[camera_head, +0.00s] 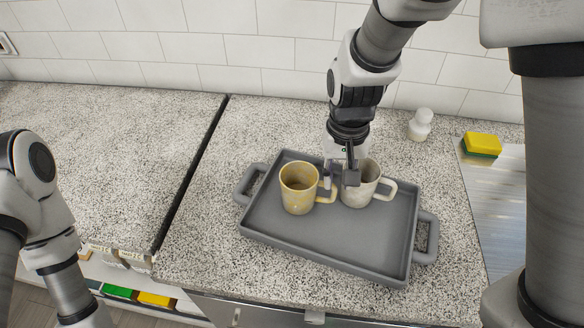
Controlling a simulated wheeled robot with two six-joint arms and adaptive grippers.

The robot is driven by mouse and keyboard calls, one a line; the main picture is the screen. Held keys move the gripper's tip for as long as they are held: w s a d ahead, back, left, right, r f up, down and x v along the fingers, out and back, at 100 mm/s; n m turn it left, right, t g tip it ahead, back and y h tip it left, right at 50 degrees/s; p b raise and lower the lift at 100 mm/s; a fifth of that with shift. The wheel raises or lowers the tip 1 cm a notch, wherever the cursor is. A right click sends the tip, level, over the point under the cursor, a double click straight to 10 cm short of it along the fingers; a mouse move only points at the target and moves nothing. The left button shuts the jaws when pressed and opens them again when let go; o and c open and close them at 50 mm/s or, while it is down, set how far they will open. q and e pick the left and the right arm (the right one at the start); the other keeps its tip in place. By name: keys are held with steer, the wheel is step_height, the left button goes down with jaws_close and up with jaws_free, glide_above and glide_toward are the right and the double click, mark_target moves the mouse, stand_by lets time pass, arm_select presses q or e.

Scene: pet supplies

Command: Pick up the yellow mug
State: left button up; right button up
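The yellow mug (296,199) stands upright on the grey tray (350,254), left of its middle, with its handle to the right. A pale grey-white mug (359,193) stands just right of it on the same tray, handle also to the right. My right gripper (340,183) points down between the two mugs, at the yellow mug's handle. Its fingers look apart, and one partly covers the pale mug. I cannot tell whether they touch the handle. My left arm shows at the left edge, but its gripper is out of view.
A small white bottle (420,125) stands behind the tray to the right. A yellow and green sponge (482,145) lies at the far right beside a ribbed metal surface (499,200). The tray has raised handles at both ends. The speckled counter on the left is clear.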

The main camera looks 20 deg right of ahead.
mark_target(334, 199)
steer(key=shift+w+f, duration=0.15)
steer(key=shift+w, duration=0.25)
steer(key=shift+f, duration=0.4)
steer(key=shift+s+a+f, duration=0.1)
steer(key=shift+s+f, duration=0.2)
steer(key=shift+f, duration=0.2)
steer(key=shift+s+a+f, duration=0.1)
steer(key=shift+s+f, duration=0.2)
steer(key=shift+f, duration=0.2)
steer(key=f, duration=0.4)
steer(key=shift+w+d+f, duration=0.3)
steer(key=shift+w, duration=0.1)
steer(key=shift+s+a+f, duration=0.1)
steer(key=shift+o, duration=0.9)
jaws_close()
